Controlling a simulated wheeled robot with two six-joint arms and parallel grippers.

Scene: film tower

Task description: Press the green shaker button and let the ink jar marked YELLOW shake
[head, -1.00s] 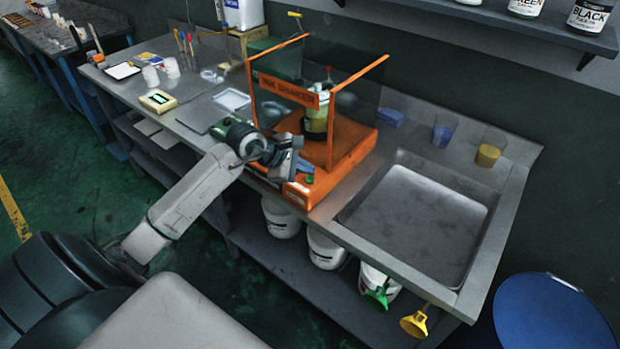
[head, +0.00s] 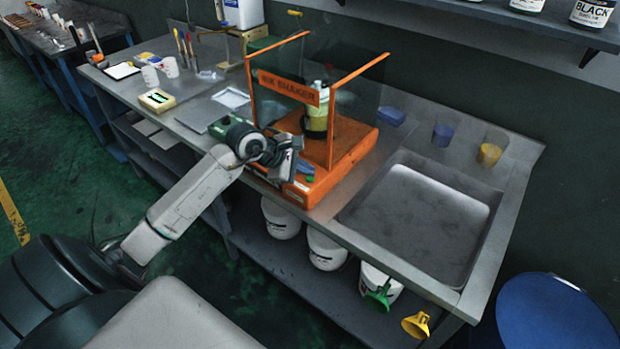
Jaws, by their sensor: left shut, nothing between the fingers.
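The orange ink shaker (head: 340,155) stands on the metal bench, with clear panels and an "INK SHAKER" sign. A jar with a yellowish body (head: 316,122) stands inside it, partly hidden by the sign and frame; its label cannot be read. The green button (head: 310,179) shows on the shaker's front base. My left gripper (head: 306,169) is shut and empty, with its fingertips just above and beside the button. Whether they touch it cannot be told. My right gripper is not in view.
A sink (head: 415,215) is to the right of the shaker, with a blue cup (head: 442,134) and a yellow cup (head: 489,154) behind it. White buckets (head: 326,250) stand below. A blue drum (head: 552,315) is at the lower right.

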